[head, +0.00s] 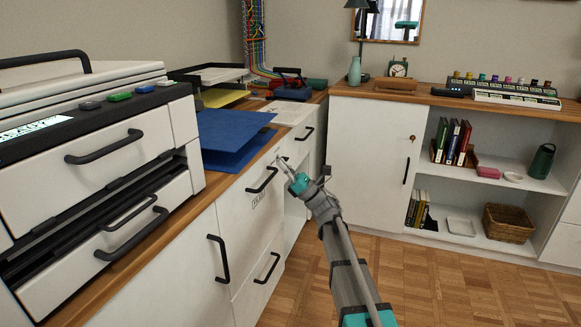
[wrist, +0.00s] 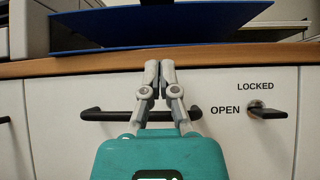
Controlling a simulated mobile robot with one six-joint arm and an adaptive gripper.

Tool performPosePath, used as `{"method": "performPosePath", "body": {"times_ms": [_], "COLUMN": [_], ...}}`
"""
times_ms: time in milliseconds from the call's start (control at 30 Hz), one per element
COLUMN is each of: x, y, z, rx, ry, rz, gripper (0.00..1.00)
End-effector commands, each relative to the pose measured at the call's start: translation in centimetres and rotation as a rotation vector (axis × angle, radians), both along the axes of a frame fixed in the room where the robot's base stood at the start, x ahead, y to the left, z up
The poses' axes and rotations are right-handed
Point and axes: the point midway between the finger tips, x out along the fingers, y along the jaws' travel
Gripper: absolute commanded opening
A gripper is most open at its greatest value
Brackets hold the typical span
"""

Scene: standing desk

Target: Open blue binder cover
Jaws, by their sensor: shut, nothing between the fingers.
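The blue binder (head: 226,128) lies on the wooden counter, right of the printer-like machine. Its upper cover sits above a lower blue panel with a narrow dark gap between them at the front. In the wrist view the binder (wrist: 150,28) spans the top of the picture, seen edge-on from below. My gripper (head: 281,163) is in front of the drawer front, to the right of and lower than the binder. In the wrist view its fingertips (wrist: 159,68) are together and empty, just below the counter edge and apart from the binder.
The counter edge (wrist: 225,57) runs between my gripper and the binder. A black drawer handle (wrist: 98,115) and a lock knob (wrist: 268,112) marked LOCKED and OPEN are close by. The machine (head: 110,140) stands left of the binder. The wooden floor (head: 430,285) at right is clear.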

Motion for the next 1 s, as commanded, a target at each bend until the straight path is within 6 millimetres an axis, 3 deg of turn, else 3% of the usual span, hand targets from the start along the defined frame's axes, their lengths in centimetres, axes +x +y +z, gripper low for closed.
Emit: {"method": "performPosePath", "body": {"times_ms": [500,1000], "x": [1.1,1.0], "y": [3.8,3.7], "z": [4.3,7.4], "rx": [0.000,0.000], "ry": [0.001,0.000], "rz": [0.002,0.001], "gripper": [0.00,0.00]}}
